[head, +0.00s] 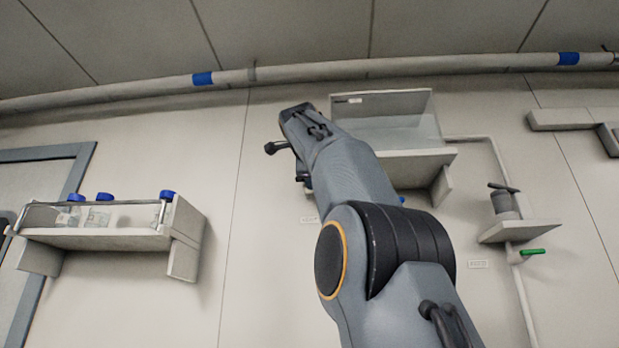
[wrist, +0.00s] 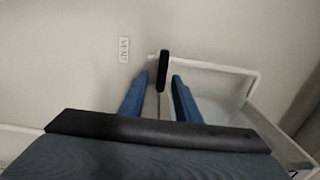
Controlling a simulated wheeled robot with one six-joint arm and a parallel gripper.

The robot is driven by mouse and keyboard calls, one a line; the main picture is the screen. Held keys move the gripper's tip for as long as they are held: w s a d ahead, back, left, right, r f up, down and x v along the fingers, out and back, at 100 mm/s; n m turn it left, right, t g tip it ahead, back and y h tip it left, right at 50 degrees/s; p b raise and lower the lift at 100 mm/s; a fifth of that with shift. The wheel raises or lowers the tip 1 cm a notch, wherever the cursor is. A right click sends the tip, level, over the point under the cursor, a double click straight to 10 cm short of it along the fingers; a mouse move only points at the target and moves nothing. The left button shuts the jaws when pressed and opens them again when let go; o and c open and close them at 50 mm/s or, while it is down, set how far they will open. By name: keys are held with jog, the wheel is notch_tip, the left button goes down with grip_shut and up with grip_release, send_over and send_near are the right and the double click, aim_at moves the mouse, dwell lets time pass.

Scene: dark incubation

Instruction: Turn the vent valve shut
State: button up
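In the wrist view a small wall label (wrist: 124,48) that seems to read VENT is left of a black lever handle (wrist: 163,70), which I take as the vent valve's handle. The handle stands upright in the picture at the end of a pale pipe (wrist: 215,67). My gripper (wrist: 161,78) has two blue fingers, spread apart, with the handle between their tips and a small gap visible on each side. Whether either finger touches it cannot be told. The valve body is not clearly visible. In the head view my arm hides the handle and my fingers.
In the head view a shelf with a clear-fronted box (head: 385,115) is behind my arm. A left shelf (head: 105,240) holds blue-capped bottles (head: 98,213). At right are a small shelf (head: 520,231) and a green handle (head: 533,252). A long pipe (head: 330,70) runs above.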

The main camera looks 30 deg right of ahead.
jog(key=b+v, duration=0.3)
jog(key=v, duration=0.4)
jog(key=shift+s+a, duration=0.25)
jog(key=shift+s, duration=0.05)
jog(key=shift+w+f, duration=0.1)
